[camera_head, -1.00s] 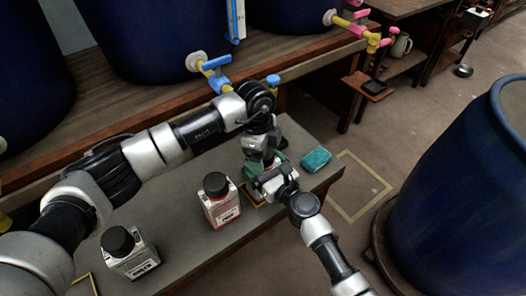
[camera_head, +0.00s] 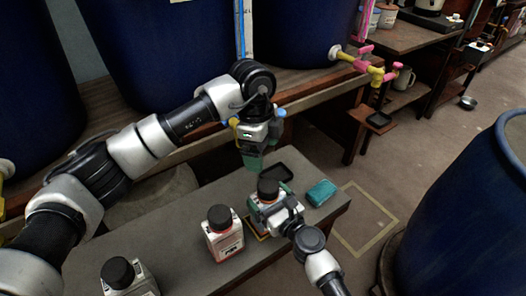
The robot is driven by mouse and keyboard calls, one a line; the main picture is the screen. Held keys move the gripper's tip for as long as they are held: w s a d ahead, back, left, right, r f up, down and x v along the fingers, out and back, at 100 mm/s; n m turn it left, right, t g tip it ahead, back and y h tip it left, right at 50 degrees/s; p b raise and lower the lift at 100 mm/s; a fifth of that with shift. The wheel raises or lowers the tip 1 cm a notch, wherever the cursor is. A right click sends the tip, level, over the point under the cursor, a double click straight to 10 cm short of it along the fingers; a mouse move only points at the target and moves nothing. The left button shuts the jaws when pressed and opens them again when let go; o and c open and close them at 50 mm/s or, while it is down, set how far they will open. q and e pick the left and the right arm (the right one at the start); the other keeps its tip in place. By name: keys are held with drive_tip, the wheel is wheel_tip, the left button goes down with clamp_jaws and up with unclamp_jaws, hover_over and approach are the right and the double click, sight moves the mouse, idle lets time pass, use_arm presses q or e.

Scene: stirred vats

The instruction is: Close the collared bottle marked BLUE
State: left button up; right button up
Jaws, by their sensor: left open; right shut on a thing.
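A bottle with a black cap (camera_head: 268,187) stands on the grey bench at the right. Its body is mostly hidden by my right gripper (camera_head: 264,208), which is shut on it from the front right. The cap sits on the bottle's top; how tight it is cannot be seen. No BLUE mark is readable on it. My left gripper (camera_head: 251,160) is open and empty, pointing down, above and behind the bottle, apart from the cap. A bottle with a red label (camera_head: 224,237) and another white-bodied bottle (camera_head: 133,279) stand to the left, both black-capped.
A black tray (camera_head: 289,179) lies behind the held bottle. Blue vats (camera_head: 150,55) stand behind, with a pink-and-yellow tap (camera_head: 376,72). A large blue drum (camera_head: 465,210) stands on the floor at right.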

drive_tip(key=o, duration=1)
drive_tip(key=shift+c, duration=0.2)
drive_tip(key=v, duration=1.1)
